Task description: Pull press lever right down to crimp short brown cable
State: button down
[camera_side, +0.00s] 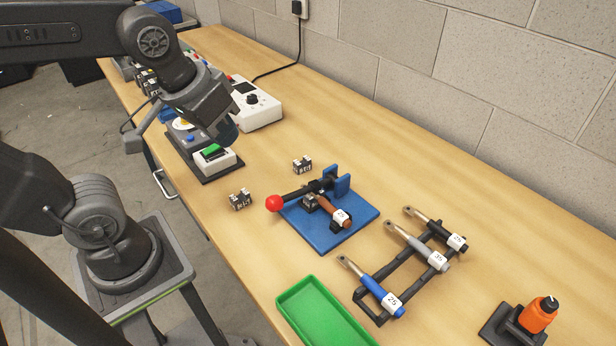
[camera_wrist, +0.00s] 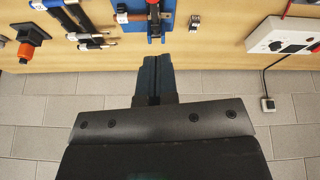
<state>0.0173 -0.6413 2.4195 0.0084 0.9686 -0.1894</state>
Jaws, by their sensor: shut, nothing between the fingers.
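The press (camera_side: 328,229) has a blue base and a blue bracket. Its black lever (camera_side: 299,191) lies low, sloping from the bracket down to a red knob (camera_side: 273,203) near the left edge of the base. The short brown cable (camera_side: 329,205), with a white tag, lies in the press under the lever; its inner end is hidden. My gripper (camera_wrist: 154,62) is shut and empty. In the side view it is up behind and left of the press, clear of the lever, its fingers mostly hidden. In the wrist view the press (camera_wrist: 138,4) is cut off at the top edge.
A black rack (camera_side: 398,270) holds blue, grey and black tagged cables right of the press. A green tray (camera_side: 318,318) is in front. An orange-and-black tool (camera_side: 537,315) and a white box (camera_side: 256,106) flank the area. A wall runs behind.

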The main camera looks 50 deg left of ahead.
aim_at(284, 198)
jog(key=c, duration=1.8)
grip_release()
jog(key=shift+s+a+f+m+t, duration=0.15)
jog(key=shift+s+m+t, duration=0.35)
jog(key=shift+m, duration=0.4)
jog(key=shift+o, duration=0.9)
jog(key=shift+w+f, duration=0.1)
jog(key=shift+f, duration=0.2)
jog(key=o, duration=0.9)
jog(key=w+d+f, duration=0.1)
jog(key=f, duration=0.1)
jog(key=w+d+f+y, duration=0.1)
jog(key=w+f, duration=0.1)
jog(key=w+d+f+m+g+y, duration=0.1)
jog(key=d+f, duration=0.1)
jog(key=shift+w+f, duration=0.2)
jog(key=shift+w, duration=0.15)
jog(key=shift+c, duration=0.2)
jog(key=x, duration=1.3)
jog(key=shift+w+f, duration=0.2)
jog(key=shift+f, duration=0.15)
jog(key=shift+c, duration=0.4)
jog(key=shift+f, duration=0.1)
grip_shut()
